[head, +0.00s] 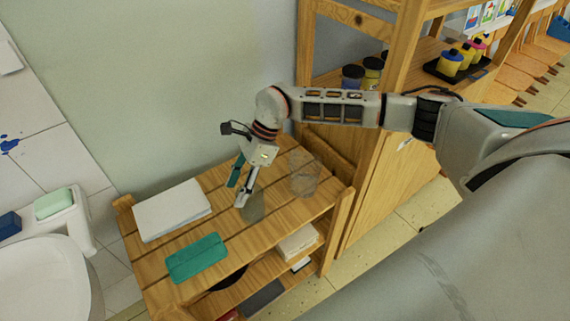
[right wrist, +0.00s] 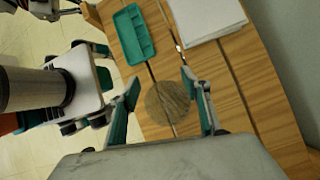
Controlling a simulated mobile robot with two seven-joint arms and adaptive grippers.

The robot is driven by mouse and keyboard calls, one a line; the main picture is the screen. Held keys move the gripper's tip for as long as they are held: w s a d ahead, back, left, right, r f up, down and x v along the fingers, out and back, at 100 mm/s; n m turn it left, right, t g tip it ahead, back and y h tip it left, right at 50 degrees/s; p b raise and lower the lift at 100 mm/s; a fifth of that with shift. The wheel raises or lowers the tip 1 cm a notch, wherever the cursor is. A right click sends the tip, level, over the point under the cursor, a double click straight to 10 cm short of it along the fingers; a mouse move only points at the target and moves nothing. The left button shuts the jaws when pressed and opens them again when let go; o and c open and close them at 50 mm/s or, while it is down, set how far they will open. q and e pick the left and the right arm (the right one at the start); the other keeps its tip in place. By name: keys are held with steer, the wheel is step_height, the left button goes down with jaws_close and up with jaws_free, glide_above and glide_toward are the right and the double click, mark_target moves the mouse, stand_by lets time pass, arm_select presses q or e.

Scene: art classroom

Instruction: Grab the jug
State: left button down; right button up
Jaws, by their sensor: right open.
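A clear, see-through jug (head: 303,173) stands upright on the wooden shelf top (head: 218,263), near its right end by the wall. My right gripper (head: 238,192) is open above the shelf, to the left of the jug and apart from it. In the right wrist view my right gripper (right wrist: 160,79) has its fingers spread with nothing held. A flat-looking round brown patch (right wrist: 167,103) shows between and below them; it also shows in the head view (head: 253,206). I cannot make out the jug in the right wrist view. My left gripper is not in view.
A white stack of paper (head: 172,209) and a teal tray (head: 197,257) lie on the shelf top, left of the gripper. A tall wooden rack (head: 380,170) with paint jars stands right of the jug. A wall is behind; a white sink (head: 45,280) is at left.

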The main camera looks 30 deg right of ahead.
steer(key=w+d+r+h, duration=0.1)
steer(key=w+d+h, duration=0.35)
steer(key=d, duration=0.65)
steer(key=r+h, duration=0.2)
glide_above(293, 150)
steer(key=shift+s, duration=0.25)
step_height(293, 150, down, 7)
steer(key=shift+w+r+b, duration=0.15)
steer(key=shift+r+b, duration=0.05)
steer(key=shift+b, duration=0.15)
